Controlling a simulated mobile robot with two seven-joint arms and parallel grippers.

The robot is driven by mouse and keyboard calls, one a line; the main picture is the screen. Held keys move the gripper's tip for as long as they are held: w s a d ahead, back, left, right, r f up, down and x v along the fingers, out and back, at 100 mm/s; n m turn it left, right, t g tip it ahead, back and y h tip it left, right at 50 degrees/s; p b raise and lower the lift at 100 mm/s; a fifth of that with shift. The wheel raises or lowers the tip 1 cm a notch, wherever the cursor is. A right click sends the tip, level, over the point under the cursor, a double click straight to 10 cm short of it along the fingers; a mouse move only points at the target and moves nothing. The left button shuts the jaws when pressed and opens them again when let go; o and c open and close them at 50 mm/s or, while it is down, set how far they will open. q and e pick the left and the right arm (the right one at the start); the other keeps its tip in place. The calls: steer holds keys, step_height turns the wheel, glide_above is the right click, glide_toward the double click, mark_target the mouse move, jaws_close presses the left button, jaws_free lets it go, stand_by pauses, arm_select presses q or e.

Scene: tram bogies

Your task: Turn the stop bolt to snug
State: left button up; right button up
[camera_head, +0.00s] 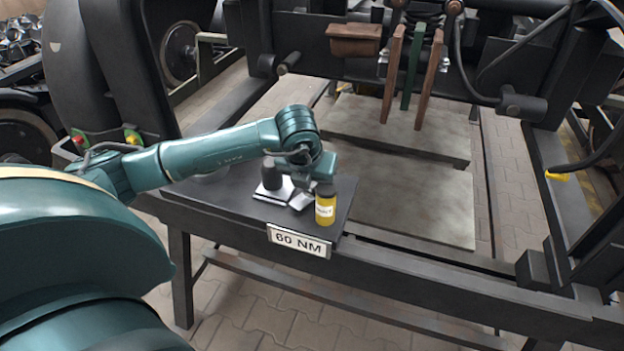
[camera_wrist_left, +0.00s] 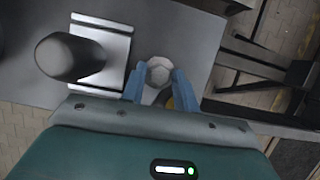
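The stop bolt shows in the left wrist view as a pale grey hex head (camera_wrist_left: 158,72) on a dark surface. My left gripper (camera_wrist_left: 159,74) has its two blue fingers apart, one on each side of the hex head. A narrow gap seems to show on both sides, and I see no clear grip. In the head view my left gripper (camera_head: 303,192) points down over the dark shelf (camera_head: 238,197), its fingertips hard to make out. The bolt head is not clear there. My right gripper is in neither view.
A black cylinder on a silver plate (camera_head: 270,183) stands left of the gripper. A yellow can (camera_head: 325,208) stands close at its right. A "60 NM" sign (camera_head: 299,241) hangs on the shelf's front edge. Brown and green hanging bars (camera_head: 393,75) are behind.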

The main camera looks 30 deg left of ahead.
arm_select(q)
jaws_close()
stand_by(0.3)
steer(key=shift+f, duration=0.15)
